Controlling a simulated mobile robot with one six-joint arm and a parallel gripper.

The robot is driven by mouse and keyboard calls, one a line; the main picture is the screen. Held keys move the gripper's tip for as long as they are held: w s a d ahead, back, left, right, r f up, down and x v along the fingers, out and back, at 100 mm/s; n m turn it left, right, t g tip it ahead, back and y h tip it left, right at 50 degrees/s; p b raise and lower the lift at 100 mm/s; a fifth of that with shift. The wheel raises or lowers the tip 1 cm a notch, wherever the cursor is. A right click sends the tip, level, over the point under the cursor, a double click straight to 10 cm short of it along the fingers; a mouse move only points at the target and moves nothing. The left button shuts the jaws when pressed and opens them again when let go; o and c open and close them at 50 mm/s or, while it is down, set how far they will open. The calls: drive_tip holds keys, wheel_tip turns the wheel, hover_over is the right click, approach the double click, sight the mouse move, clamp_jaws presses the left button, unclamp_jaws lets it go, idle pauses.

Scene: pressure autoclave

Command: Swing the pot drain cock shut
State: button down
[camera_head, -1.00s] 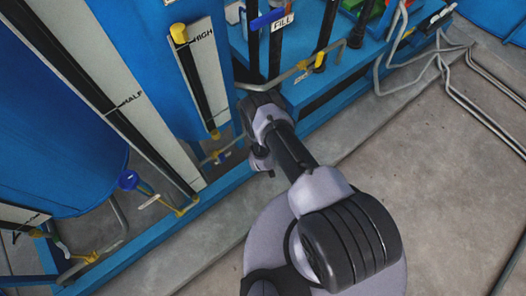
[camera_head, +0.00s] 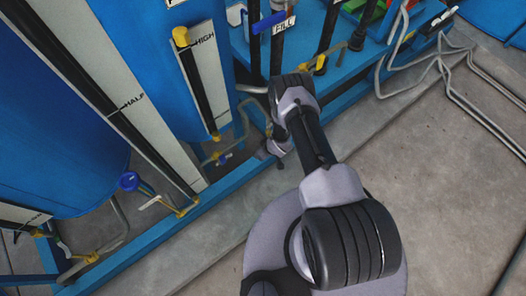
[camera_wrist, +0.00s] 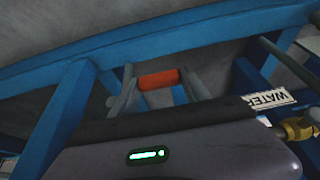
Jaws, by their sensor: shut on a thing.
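In the wrist view, an orange-red handle (camera_wrist: 160,79) lies crosswise between the two grey fingers of my gripper (camera_wrist: 160,84). The fingers are shut on it, one at each end. I take it as the pot drain cock's handle, but the cock's body does not show there. In the head view, my gripper (camera_head: 273,148) is low at the blue frame, beside the upright gauge boards. My wrist hides most of it, and the held handle cannot be made out there.
Blue frame bars (camera_wrist: 70,110) surround my gripper closely in the wrist view, with a WATER label (camera_wrist: 268,98) and brass fitting (camera_wrist: 300,130) at right. In the head view, a blue-handled valve (camera_head: 129,181) stands at left. Open concrete floor (camera_head: 440,170) lies at right.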

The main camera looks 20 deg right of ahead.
drive_tip(key=c, duration=0.8)
unclamp_jaws()
drive_tip(key=p+v, duration=0.7)
drive_tip(key=v, duration=1)
drive_tip(key=shift+r+p, duration=0.2)
drive_tip(key=shift+p, duration=0.2)
drive_tip(key=shift+d, duration=0.1)
